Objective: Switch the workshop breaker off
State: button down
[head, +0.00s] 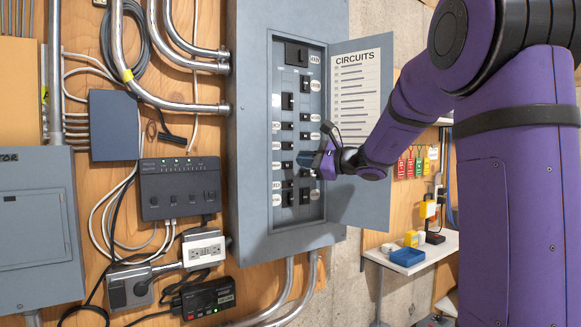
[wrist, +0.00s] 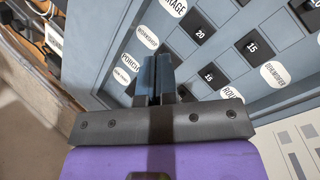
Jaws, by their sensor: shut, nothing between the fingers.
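The grey breaker panel (head: 250,130) stands open in the head view, with columns of black breakers and white oval labels. My gripper (head: 312,160) is at its lower middle, its blue fingertips close in front of the breakers. In the wrist view the shut, empty fingertips (wrist: 156,75) are just beside the oval label WORKSHOP (wrist: 147,37). The fingers hide the breaker spot by that label, so I cannot tell the lever's position or whether they touch it. Labels GARAGE (wrist: 173,6) and PORCH (wrist: 131,60) are its neighbours.
The panel's door (head: 372,120) hangs open to the right, carrying a CIRCUITS card (head: 360,90), close to my arm. Conduits, a dark network box (head: 180,188) and outlets fill the wall at left. A small shelf (head: 418,262) with a blue tray (head: 407,256) is at right.

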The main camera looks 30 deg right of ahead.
jog(key=s, duration=0.3)
dwell(0.4)
dwell(0.3)
jog(key=s+a+f+n+g+h, duration=0.1)
jog(key=s+a+f+n+g, duration=0.35)
jog(key=s+a, duration=0.35)
jog(key=s+a+f+n+g, duration=0.35)
jog(key=s+a+n, duration=0.25)
jog(key=s+a, duration=0.2)
jog(key=s+d+f+n+g+h, duration=0.1)
jog(key=s+f+n+h, duration=0.2)
jog(key=s, duration=0.4)
jog(key=s+d+f+n+g+h, duration=0.1)
jog(key=s+f+n+h, duration=0.3)
jog(key=s+n, duration=0.3)
jog(key=shift+s+h, duration=0.45)
jog(key=shift+h, duration=0.15)
jog(key=shift+f, duration=0.1)
